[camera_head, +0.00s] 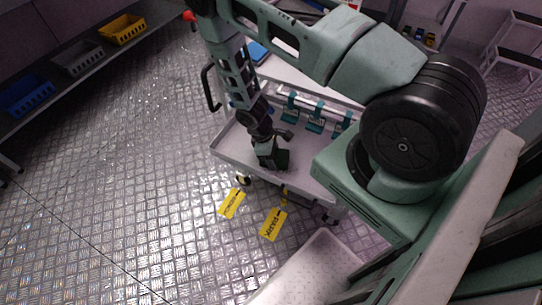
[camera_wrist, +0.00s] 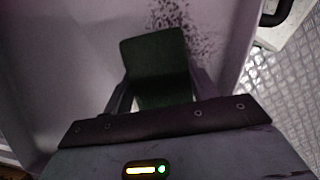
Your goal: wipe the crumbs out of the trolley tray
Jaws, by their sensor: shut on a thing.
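The trolley tray (camera_head: 312,176) is a pale, shallow tray in the middle of the head view; its bare floor also fills much of the wrist view (camera_wrist: 75,60). Dark crumbs (camera_wrist: 172,18) are scattered on the tray floor, just beyond a dark green pad (camera_wrist: 153,52) and to its upper right. My gripper (camera_wrist: 160,88) is shut on this pad, with one finger on each side. In the head view my gripper (camera_head: 268,150) reaches down into the tray, with the pad (camera_head: 283,159) low at the tray floor. I cannot tell whether the pad touches it. The crumbs are not clear in the head view.
Teal clamp-like fittings (camera_head: 315,118) line the tray's back side. A black handle (camera_head: 208,88) stands at the trolley's left end. A white perforated surface (camera_head: 312,268) lies nearer. Open metal floor (camera_head: 120,170) is at left, beside a shelf with bins (camera_head: 78,60).

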